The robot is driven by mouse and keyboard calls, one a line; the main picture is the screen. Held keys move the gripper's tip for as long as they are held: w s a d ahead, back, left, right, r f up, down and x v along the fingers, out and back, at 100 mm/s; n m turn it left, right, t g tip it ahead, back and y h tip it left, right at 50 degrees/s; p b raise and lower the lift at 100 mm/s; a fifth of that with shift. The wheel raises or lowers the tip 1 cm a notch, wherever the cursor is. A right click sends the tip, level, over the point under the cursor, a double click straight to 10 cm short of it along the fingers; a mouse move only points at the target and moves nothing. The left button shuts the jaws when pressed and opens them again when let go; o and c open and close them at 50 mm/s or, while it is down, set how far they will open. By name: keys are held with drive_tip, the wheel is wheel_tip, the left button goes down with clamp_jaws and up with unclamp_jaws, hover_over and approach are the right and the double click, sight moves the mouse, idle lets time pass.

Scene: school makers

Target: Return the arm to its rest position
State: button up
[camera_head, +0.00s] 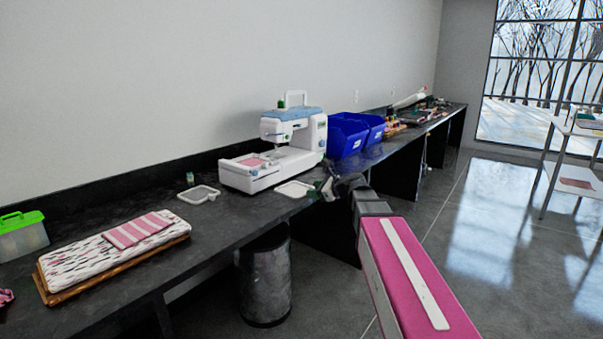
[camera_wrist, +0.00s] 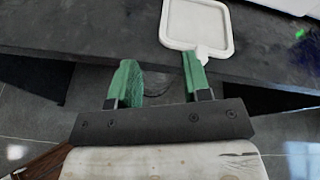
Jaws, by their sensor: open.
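My arm (camera_head: 410,275), with a pink and white link, reaches forward from the lower right to the front edge of the dark counter. My gripper (camera_head: 326,186) is at that edge, beside a white embroidery hoop frame (camera_head: 294,189). In the wrist view, my gripper (camera_wrist: 165,75) shows two green fingers spread apart with nothing between them. The white frame (camera_wrist: 196,24) lies on the counter just beyond the fingers, its small tab close to the right finger. I cannot tell whether they touch.
A sewing machine (camera_head: 280,150) and blue bins (camera_head: 352,136) stand on the long counter (camera_head: 215,235). A second hoop frame (camera_head: 199,194), an ironing pad (camera_head: 100,255) and a green-lidded box (camera_head: 22,236) are to the left. A dark bin (camera_head: 264,282) stands below.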

drive_tip(key=s+d+f+n+g+h, duration=0.2)
drive_tip(key=s+d+f+n+h, duration=0.2)
drive_tip(key=s+f+n, duration=0.3)
drive_tip(key=s+d+f+n+g+h, duration=0.3)
drive_tip(key=s+d+f+n, duration=0.2)
drive_tip(key=f, duration=0.7)
drive_tip(key=s+d+f+n+g+h, duration=0.3)
drive_tip(key=s+f+n, duration=0.6)
drive_tip(key=s, duration=0.3)
drive_tip(key=shift+d+f+h, duration=0.65)
drive_tip(key=shift+d+h, duration=0.15)
